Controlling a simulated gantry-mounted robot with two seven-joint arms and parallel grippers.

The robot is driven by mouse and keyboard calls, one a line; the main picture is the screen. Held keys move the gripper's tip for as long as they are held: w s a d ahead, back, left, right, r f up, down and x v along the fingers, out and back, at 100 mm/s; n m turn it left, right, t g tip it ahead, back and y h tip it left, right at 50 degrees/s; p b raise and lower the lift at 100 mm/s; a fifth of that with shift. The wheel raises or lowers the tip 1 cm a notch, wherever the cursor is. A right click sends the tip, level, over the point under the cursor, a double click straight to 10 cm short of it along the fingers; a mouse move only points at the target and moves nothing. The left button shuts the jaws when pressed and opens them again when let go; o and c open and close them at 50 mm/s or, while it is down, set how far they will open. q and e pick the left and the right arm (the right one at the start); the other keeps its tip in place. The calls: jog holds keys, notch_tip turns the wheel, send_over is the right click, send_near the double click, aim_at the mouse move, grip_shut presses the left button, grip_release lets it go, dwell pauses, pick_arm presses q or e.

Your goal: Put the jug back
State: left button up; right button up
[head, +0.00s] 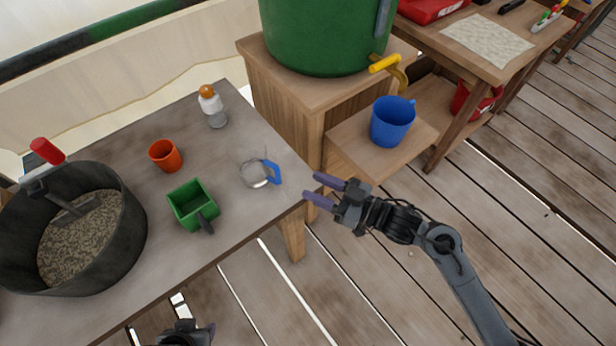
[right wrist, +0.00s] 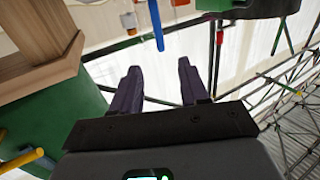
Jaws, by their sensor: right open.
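A blue jug (head: 392,122) stands upright on the low wooden shelf (head: 350,150) below the yellow tap (head: 385,64) of a green barrel (head: 320,35). A clear cup with a blue handle (head: 258,174) is on the grey table near its right edge. My right gripper (head: 318,188) is open and empty, just off the table's right corner, to the right of the clear cup and left of and below the blue jug. Its spread fingers also show in the right wrist view (right wrist: 158,85). Part of my left gripper (head: 186,334) shows at the bottom edge; its fingers are unclear.
The grey table (head: 130,270) also holds a dark pot of grain (head: 85,240), an orange cup (head: 165,155), a green box-shaped scoop (head: 192,205) and an orange-capped bottle (head: 212,108). A workbench (head: 445,60) with a cloth stands at upper right. Plank floor lies open at right.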

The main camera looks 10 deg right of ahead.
jog(key=s+d+f+m+h, duration=0.5)
jog(key=s+d+f+h, duration=0.15)
jog(key=f+h, duration=0.3)
jog(key=s+d+f+m+g+h, duration=0.1)
jog(key=s+d+f+g+h, duration=0.1)
jog(key=s+g, duration=0.2)
jog(key=s+d+f+m+g+h, duration=0.1)
jog(key=s+g, duration=0.3)
jog(key=s, duration=0.7)
jog(key=shift+d+f+m+h, duration=0.35)
jog(key=shift+d+f+m, duration=0.05)
jog(key=shift+d+f, duration=0.3)
